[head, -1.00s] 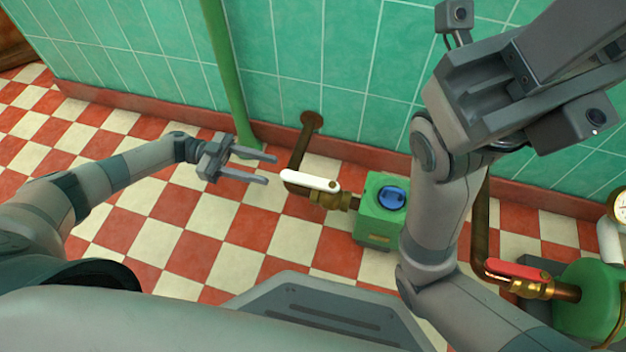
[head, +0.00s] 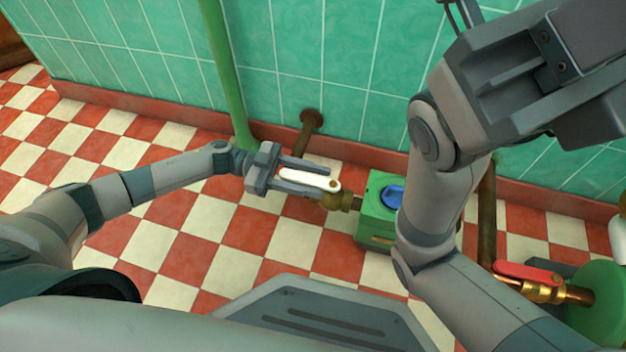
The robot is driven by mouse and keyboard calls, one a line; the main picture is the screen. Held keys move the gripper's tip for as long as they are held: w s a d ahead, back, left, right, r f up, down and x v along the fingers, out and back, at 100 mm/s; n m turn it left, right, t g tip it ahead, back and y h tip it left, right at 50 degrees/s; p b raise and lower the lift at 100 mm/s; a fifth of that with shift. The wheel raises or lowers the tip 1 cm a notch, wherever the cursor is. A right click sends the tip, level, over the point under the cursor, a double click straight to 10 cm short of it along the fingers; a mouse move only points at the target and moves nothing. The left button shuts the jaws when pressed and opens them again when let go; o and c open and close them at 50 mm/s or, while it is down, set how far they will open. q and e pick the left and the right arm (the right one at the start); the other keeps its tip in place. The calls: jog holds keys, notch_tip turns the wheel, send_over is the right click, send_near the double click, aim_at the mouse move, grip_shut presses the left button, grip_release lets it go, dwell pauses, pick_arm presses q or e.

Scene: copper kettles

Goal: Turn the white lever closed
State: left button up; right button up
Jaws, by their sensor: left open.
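The white lever (head: 306,179) sits on a brass valve (head: 338,200) and lies roughly along the pipe line toward the green box, pointing left. My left gripper (head: 312,178) is open, with one finger on the wall side of the lever and the other on the near side, so the lever lies between them. I cannot tell whether either finger touches it. My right gripper (head: 590,80) is at the upper right, close to the camera; its fingers are not clearly visible.
A green box (head: 376,222) with a blue round top stands right of the valve. A red lever (head: 527,272) on another brass valve is at the lower right, by a green tank (head: 602,300). A green pipe (head: 226,75) rises by the tiled wall. Checkered floor on the left is clear.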

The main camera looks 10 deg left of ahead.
pick_arm(q)
jog(key=shift+c, duration=0.6)
grip_shut()
